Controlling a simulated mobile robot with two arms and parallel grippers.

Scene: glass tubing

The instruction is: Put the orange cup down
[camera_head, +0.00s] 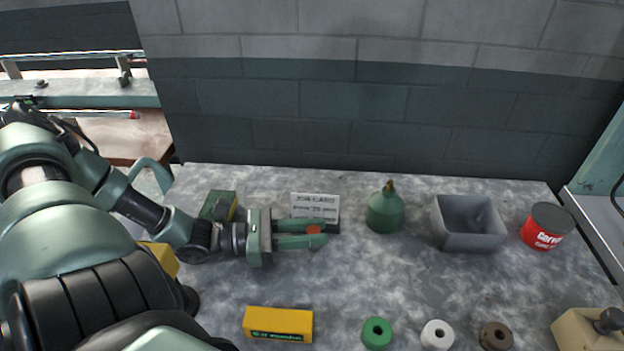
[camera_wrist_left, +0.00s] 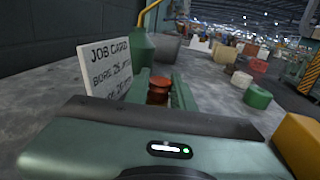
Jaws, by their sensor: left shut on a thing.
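The orange cup (camera_head: 314,230) is a small orange-red piece between the fingertips of my left gripper (camera_head: 302,234) in the head view. It also shows in the left wrist view (camera_wrist_left: 158,90), where the two green fingers close on its sides. The fingers hide much of it in the head view. The gripper lies low over the grey mottled table (camera_head: 340,285), just in front of the job card (camera_head: 316,205). I cannot tell whether the cup touches the table. My right gripper is not in view.
A green oil can (camera_head: 385,211), a grey bin (camera_head: 475,240) and a red can (camera_head: 543,232) stand to the right. A yellow box (camera_head: 278,324) and green (camera_head: 377,333), white (camera_head: 437,335) and brown (camera_head: 496,336) rolls line the front. The table between is clear.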

